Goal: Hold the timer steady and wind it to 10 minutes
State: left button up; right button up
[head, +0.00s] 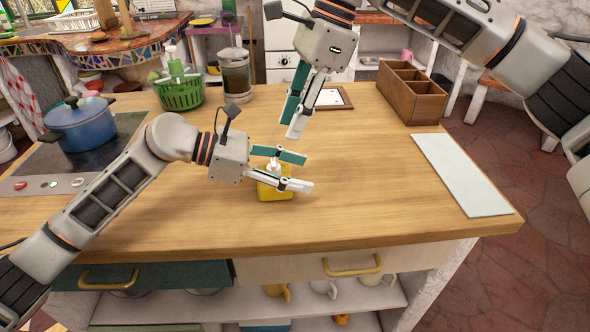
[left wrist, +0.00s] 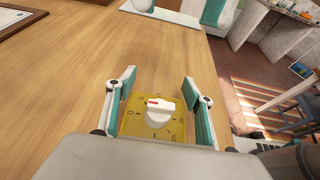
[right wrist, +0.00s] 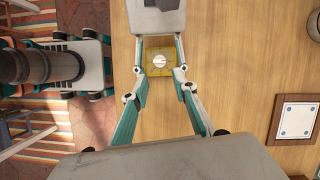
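The timer is a yellow square block (head: 275,191) with a white knob on top, standing on the wooden counter near its front. In the left wrist view the timer (left wrist: 147,134) has dial marks and its white knob (left wrist: 159,113) carries a red mark. My left gripper (head: 292,171) is open, with one finger on each side of the timer; I cannot tell whether they touch it. My right gripper (head: 296,125) is open and empty, above and behind the timer, pointing down. The right wrist view shows the timer (right wrist: 151,71) beyond its fingertips.
A brown divided box (head: 411,92) and a pale board (head: 462,173) are on the right. A framed tile (head: 332,97) lies behind my right gripper. A green basket (head: 180,94), a glass jar (head: 236,76) and a blue pot (head: 80,126) stand left. The middle right counter is clear.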

aim_at(273, 162)
jog(key=a+r+m+h, duration=0.2)
jog(key=a+r+h, duration=0.1)
jog(key=a+h, duration=0.1)
jog(key=shift+t, duration=0.3)
jog(key=f, duration=1.2)
jog(key=shift+s, duration=0.3)
grip_shut()
